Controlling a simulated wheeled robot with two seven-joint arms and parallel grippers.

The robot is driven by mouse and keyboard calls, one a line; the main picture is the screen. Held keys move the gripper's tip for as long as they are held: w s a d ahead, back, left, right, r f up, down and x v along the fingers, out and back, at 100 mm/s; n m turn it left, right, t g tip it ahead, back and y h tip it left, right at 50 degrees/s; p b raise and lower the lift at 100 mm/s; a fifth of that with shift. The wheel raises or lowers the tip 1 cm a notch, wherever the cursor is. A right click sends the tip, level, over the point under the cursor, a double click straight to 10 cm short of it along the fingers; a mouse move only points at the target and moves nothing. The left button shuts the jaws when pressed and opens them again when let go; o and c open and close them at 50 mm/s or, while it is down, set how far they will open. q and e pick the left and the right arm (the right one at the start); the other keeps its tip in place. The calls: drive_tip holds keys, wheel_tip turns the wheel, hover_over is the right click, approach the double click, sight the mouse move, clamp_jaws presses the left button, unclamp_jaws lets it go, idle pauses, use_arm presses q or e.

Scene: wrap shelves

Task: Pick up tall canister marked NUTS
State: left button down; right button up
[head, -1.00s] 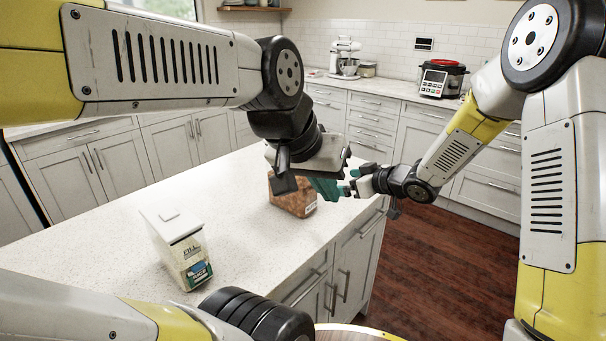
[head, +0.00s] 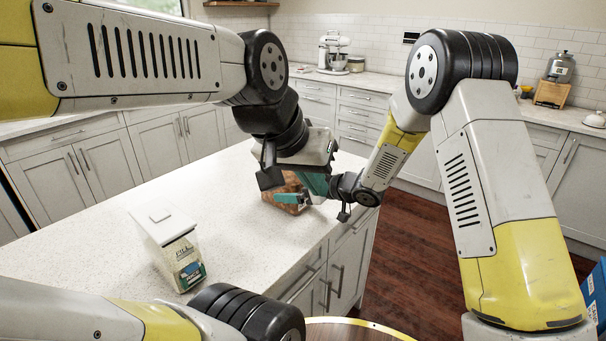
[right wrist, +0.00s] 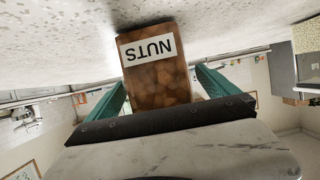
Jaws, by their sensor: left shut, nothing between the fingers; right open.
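The NUTS canister (head: 284,208), brown with a nut pattern, stands on the white island counter near its right edge, partly hidden by my grippers in the head view. In the right wrist view the canister (right wrist: 158,84) shows its white NUTS label upside down. My right gripper (head: 288,197) is open, its teal fingers (right wrist: 160,88) on either side of the canister. I cannot tell whether they touch it. My left gripper (head: 316,184) is shut and empty, just above and close to the right gripper and canister.
A white-lidded box container (head: 172,248) with a blue-green label stands at the front left of the island counter (head: 110,225). Counter between it and the canister is clear. A stand mixer (head: 333,52) is on the back counter. My left gripper crowds the space above the canister.

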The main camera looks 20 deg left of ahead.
drive_tip(key=shift+w+a+f, duration=0.25)
drive_tip(key=shift+a+f, duration=0.05)
drive_tip(key=shift+a, duration=0.25)
drive_tip(key=c, duration=2)
drive_tip(key=shift+r, duration=0.15)
clamp_jaws()
